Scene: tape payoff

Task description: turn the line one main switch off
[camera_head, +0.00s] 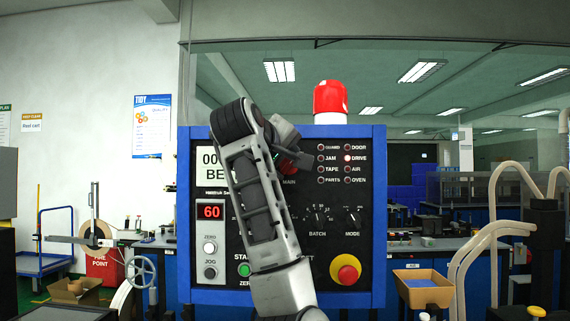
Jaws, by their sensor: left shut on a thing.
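The line one panel (365,260) is a blue-framed box with a dark face, straight ahead. The red main switch (289,170), above the word MAIN, sits at its upper middle. My left arm crosses the front of the panel, and my left gripper (297,158) is at the switch, shut on it. The gripper and wrist hide much of the switch, so its handle angle cannot be read. My right gripper is out of view.
The panel carries a red beacon (330,98), indicator lamps with the DRIVE lamp (348,158) bright, a red display (210,212) reading 60, BATCH and MODE knobs, and a red-and-yellow stop button (346,269). My arm covers part of the face. Hoses (490,245) stand at right.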

